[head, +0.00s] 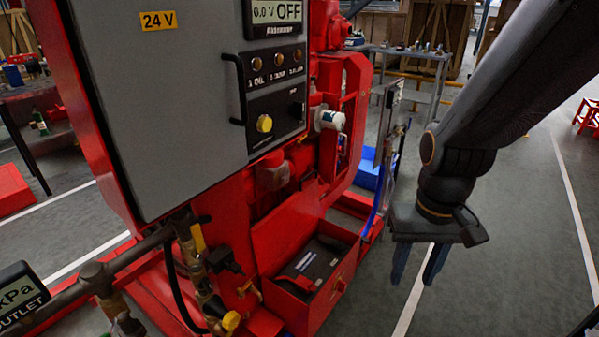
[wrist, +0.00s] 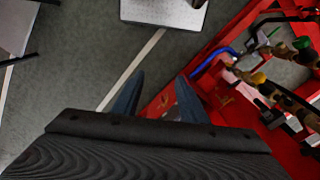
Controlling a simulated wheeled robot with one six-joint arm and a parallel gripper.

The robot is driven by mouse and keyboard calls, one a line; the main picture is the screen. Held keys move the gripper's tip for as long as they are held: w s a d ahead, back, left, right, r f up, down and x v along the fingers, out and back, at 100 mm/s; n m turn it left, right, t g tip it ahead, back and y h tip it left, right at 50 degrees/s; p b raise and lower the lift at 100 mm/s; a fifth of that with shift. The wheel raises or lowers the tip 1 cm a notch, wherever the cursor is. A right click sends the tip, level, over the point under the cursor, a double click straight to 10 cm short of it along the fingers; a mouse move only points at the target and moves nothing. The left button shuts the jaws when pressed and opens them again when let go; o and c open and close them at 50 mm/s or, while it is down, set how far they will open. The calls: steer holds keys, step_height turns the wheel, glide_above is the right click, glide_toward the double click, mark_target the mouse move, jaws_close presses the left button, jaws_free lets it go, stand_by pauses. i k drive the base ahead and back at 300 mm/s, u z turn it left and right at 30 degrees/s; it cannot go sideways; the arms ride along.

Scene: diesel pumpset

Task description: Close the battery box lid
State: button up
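The red battery box (head: 318,304) stands low at the front of the red pumpset in the head view. Its top is open and a dark battery (head: 313,263) shows inside. The red lid (head: 280,235) appears raised along the box's back edge, against the machine. My gripper (head: 412,281) hangs to the right of the box, pointing down, apart from it. Its two blue fingers are spread with nothing between them; they also show in the wrist view (wrist: 158,76). In the wrist view red parts of the pumpset lie right of the fingers, and I cannot clearly make out the lid.
A grey control panel (head: 175,90) with a black handle stands above the box. Brass valves and pipes (head: 205,285) crowd its left side. A blue container (head: 368,170) and a metal table (head: 410,58) stand behind. The floor right of the box is clear.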

mark_target(271, 237)
steer(key=z, duration=0.35)
steer(key=i, duration=0.95)
steer(key=u, duration=0.25)
